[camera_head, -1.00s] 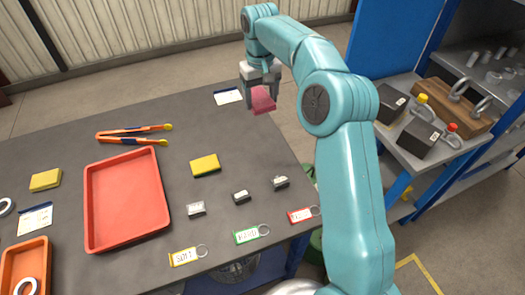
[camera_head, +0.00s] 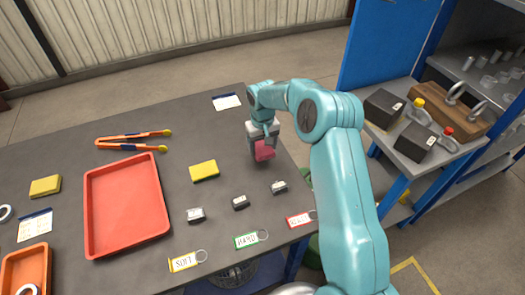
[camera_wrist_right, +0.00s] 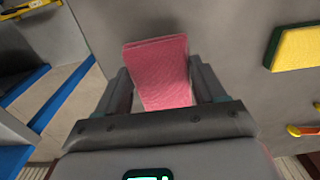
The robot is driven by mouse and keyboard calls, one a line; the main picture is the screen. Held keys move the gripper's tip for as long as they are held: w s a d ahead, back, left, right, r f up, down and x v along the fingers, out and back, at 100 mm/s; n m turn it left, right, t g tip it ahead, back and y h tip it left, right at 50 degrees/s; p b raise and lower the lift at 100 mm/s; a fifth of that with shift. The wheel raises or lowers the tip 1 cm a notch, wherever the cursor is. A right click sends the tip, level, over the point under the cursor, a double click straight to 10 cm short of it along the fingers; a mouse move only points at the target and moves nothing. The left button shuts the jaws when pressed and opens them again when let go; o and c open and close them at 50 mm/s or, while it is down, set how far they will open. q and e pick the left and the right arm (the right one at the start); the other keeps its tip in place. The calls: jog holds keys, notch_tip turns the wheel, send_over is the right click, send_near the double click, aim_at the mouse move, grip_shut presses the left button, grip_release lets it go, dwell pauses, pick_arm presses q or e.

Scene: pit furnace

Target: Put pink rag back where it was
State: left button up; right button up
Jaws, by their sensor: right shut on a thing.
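The pink rag (camera_head: 264,151) is a small folded block, held between the fingers of my right gripper (camera_head: 262,143). It is over the right part of the grey table (camera_head: 130,262), close to the right edge. In the right wrist view the pink rag (camera_wrist_right: 160,72) sits between the two fingers, which are shut on it. I cannot tell whether the rag touches the table. My left gripper is not in view.
A yellow sponge (camera_head: 204,171) lies left of the rag. Small metal pieces (camera_head: 240,202) and key tags (camera_head: 250,239) lie nearer. A red tray (camera_head: 125,205) and orange tongs (camera_head: 133,140) lie further left. A shelf (camera_head: 400,140) with dark blocks stands right.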

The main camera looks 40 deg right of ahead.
aim_at(262, 148)
notch_tip(262, 148, down, 3)
jog(key=shift+r+p, duration=0.1)
jog(key=shift+p, duration=0.2)
jog(key=shift+f, duration=0.35)
jog(key=o, duration=0.9)
jog(key=shift+o, duration=0.2)
